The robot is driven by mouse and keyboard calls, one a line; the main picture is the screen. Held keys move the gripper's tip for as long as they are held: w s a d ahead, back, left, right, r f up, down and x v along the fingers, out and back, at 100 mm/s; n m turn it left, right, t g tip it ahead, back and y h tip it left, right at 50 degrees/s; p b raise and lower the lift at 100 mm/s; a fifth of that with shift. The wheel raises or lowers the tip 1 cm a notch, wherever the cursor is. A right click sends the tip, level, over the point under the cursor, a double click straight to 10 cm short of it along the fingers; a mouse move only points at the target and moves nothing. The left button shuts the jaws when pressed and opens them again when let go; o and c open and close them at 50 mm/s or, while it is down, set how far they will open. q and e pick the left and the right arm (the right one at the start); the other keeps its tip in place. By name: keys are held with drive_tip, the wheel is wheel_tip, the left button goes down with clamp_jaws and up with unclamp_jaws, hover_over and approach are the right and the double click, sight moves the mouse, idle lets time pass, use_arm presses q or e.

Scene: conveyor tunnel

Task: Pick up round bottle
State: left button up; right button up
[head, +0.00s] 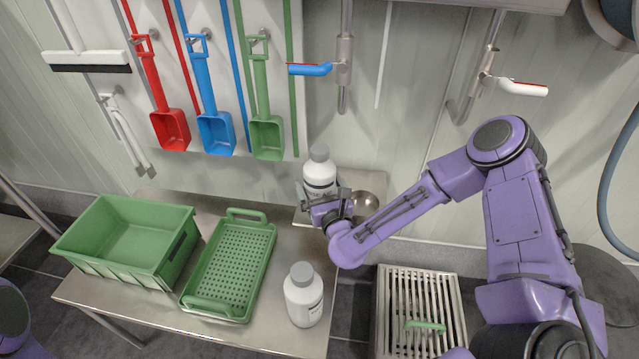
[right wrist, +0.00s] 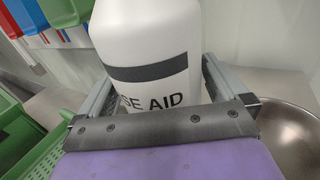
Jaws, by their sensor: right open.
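A white round bottle (head: 319,172) with a grey cap and a dark band stands upright at the back of the table, by the wall. It fills the middle of the right wrist view (right wrist: 150,50), where part of its lettering shows. My right gripper (head: 325,192) is open, with one finger on each side of this bottle; whether the fingers touch it I cannot tell. A second white bottle (head: 304,296) with a grey cap stands upright near the table's front right. My left gripper is out of view.
A green crate (head: 178,258) and a green perforated tray (head: 273,243) stand on the steel table (head: 258,338). A steel bowl (head: 366,203) sits just right of the back bottle. Scoops and valve handles (head: 310,69) hang on the wall above.

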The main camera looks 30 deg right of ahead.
sight(327, 173)
drive_tip(key=shift+w, duration=0.1)
drive_tip(key=c, duration=1.8)
drive_tip(key=shift+o, duration=0.2)
drive_tip(key=shift+w+r, duration=0.1)
drive_tip(key=shift+r, duration=0.5)
drive_tip(key=s+r, duration=0.1)
drive_tip(key=r, duration=0.1)
drive_tip(key=s+r+p, duration=0.1)
drive_tip(key=r, duration=0.1)
drive_tip(key=s+r+p, duration=0.1)
drive_tip(key=r, duration=0.1)
drive_tip(key=shift+d, duration=0.1)
drive_tip(key=s+r, duration=0.1)
drive_tip(key=s, duration=0.1)
drive_tip(key=s+r+p, duration=0.1)
drive_tip(key=s+r, duration=0.1)
drive_tip(key=shift+s+r, duration=0.15)
drive_tip(key=shift+s, duration=0.15)
drive_tip(key=s+r+p, duration=0.2)
drive_tip(key=s+p, duration=0.4)
drive_tip(key=p, duration=0.2)
drive_tip(key=shift+s+d+r+p, duration=0.15)
drive_tip(key=shift+s+r+p, duration=0.15)
drive_tip(key=shift+p, duration=0.1)
